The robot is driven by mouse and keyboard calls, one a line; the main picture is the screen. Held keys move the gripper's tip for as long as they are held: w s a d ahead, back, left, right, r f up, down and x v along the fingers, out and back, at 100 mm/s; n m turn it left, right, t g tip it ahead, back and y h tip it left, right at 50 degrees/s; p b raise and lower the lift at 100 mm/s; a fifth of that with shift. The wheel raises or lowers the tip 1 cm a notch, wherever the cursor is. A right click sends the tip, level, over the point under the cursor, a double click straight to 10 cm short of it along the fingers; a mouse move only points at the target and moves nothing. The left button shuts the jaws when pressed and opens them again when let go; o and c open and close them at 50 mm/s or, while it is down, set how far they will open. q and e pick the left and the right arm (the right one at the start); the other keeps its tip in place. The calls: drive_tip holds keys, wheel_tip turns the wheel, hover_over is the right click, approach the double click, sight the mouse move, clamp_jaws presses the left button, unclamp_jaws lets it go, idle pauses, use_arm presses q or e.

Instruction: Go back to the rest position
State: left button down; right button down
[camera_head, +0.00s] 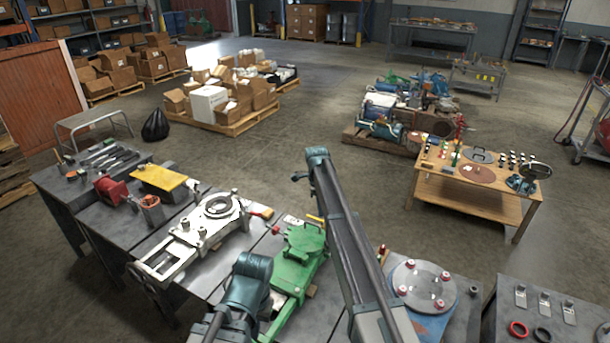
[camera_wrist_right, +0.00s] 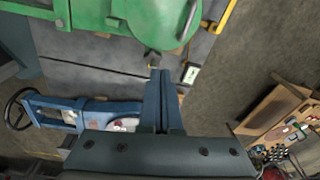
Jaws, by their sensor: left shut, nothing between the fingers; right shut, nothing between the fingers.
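My right gripper (camera_wrist_right: 163,75) shows in the right wrist view with its two blue fingers together and nothing between them. The fingertips are in front of the grey worktop, near the green machine part. In the head view my right arm rises from the bottom centre and bends at a high joint; its gripper cannot be made out there. My left arm enters low in the head view, in front of the worktop, with only a bent teal joint and a link showing. My left gripper is not visible.
A green machine vise (camera_head: 300,255) and a white slide fixture (camera_head: 205,230) lie on the grey worktop (camera_head: 130,215). A round plate fixture (camera_head: 424,285) sits to the right. A wooden table (camera_head: 475,185) stands beyond. Loaded pallets (camera_head: 232,121) are further back. Open floor lies between.

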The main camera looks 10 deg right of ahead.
drive_tip(key=s+a+n, duration=0.4)
drive_tip(key=s+n, duration=0.5)
drive_tip(key=s, duration=0.5)
drive_tip(key=s+a+n, duration=0.4)
drive_tip(key=s+n, duration=0.5)
drive_tip(key=s, duration=0.5)
drive_tip(key=s+a+n, duration=0.4)
drive_tip(key=s+n, duration=0.5)
drive_tip(key=s, duration=0.5)
drive_tip(key=shift+s+d, duration=0.1)
